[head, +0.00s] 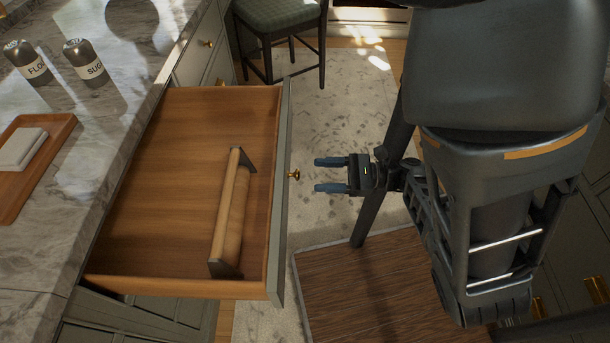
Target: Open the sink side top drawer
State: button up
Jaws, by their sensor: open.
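The drawer (180,130) is pulled far out from under the marble counter, its wooden inside in view. A wooden rolling pin-like item with dark end plates (233,208) lies in it. The drawer's grey-green front carries a small brass knob (294,174). My gripper (328,175) is just right of the knob, its two blue-tipped fingers apart and pointing left at it. A small gap shows between the fingertips and the knob, and nothing is between the fingers. The sink is not in view.
The marble counter (60,220) on the left bears two labelled canisters (87,62) and a wooden tray (30,165). A cushioned stool (285,25) stands beyond the drawer. A patterned rug (335,110) and a brown mat (390,290) lie on the floor. Cabinets with brass handles are at lower right.

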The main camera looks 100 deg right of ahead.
jog(key=shift+v, duration=1.55)
